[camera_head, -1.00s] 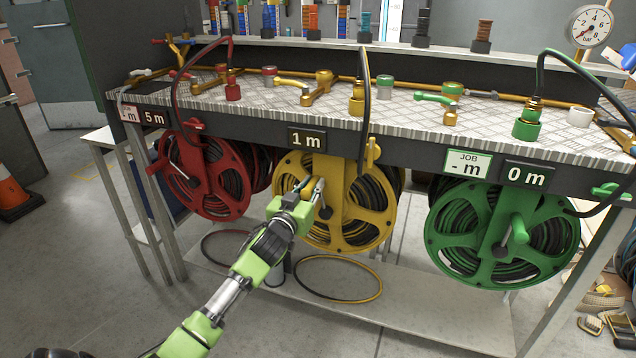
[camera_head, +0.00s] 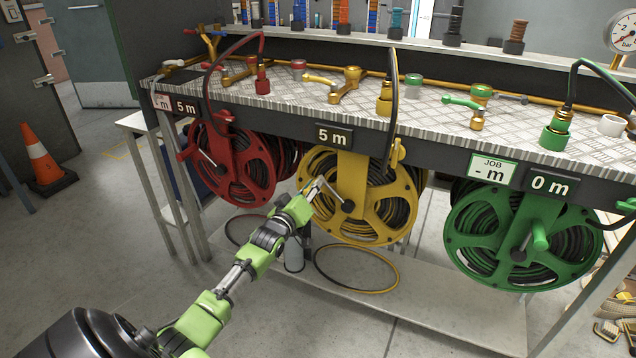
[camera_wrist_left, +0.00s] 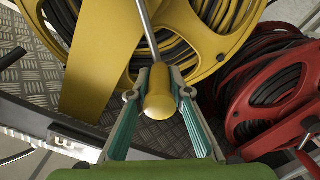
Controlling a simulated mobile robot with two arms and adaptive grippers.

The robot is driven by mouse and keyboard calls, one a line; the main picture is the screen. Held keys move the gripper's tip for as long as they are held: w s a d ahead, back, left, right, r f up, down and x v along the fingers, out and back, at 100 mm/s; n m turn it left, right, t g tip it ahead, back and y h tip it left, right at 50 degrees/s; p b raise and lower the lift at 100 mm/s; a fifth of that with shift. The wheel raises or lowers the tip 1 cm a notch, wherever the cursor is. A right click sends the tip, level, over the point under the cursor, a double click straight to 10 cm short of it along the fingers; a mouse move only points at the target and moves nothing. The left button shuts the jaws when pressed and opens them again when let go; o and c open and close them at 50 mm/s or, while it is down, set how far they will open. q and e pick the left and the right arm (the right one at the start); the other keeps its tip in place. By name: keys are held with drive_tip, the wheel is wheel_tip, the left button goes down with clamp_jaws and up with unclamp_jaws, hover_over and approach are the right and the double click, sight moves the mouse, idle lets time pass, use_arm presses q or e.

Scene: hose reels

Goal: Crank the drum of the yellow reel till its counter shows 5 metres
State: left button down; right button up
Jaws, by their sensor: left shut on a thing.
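The yellow reel (camera_head: 400,215) hangs under the bench in the middle, its drum wound with black hose. Its counter (camera_head: 333,136) reads 5 m. The crank arm runs from the dark hub (camera_head: 348,205) up and left to my left gripper (camera_head: 314,187). In the left wrist view my left gripper (camera_wrist_left: 160,100) has its fingers on both sides of the yellow crank knob (camera_wrist_left: 160,105) and is shut on it. The yellow drum (camera_wrist_left: 195,60) fills the top of that view. My right gripper is not in view.
The red reel (camera_head: 240,178) hangs to the left, with a counter (camera_head: 186,106) at 5 m. The green reel (camera_head: 478,235) hangs to the right, with a counter (camera_head: 551,184) at 0 m. A yellow-and-black hose loop (camera_head: 357,286) lies on the low shelf below.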

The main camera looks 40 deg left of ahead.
use_arm(q)
drive_tip(key=shift+a+f, duration=0.2)
idle(0.4)
drive_tip(key=c, duration=1.8)
unclamp_jaws()
drive_tip(key=shift+c, duration=0.2)
drive_tip(key=shift+s, duration=0.1)
drive_tip(key=shift+s+d, duration=0.2)
drive_tip(key=shift+s, duration=0.3)
drive_tip(key=v, duration=1.1)
drive_tip(key=shift+a, duration=0.15)
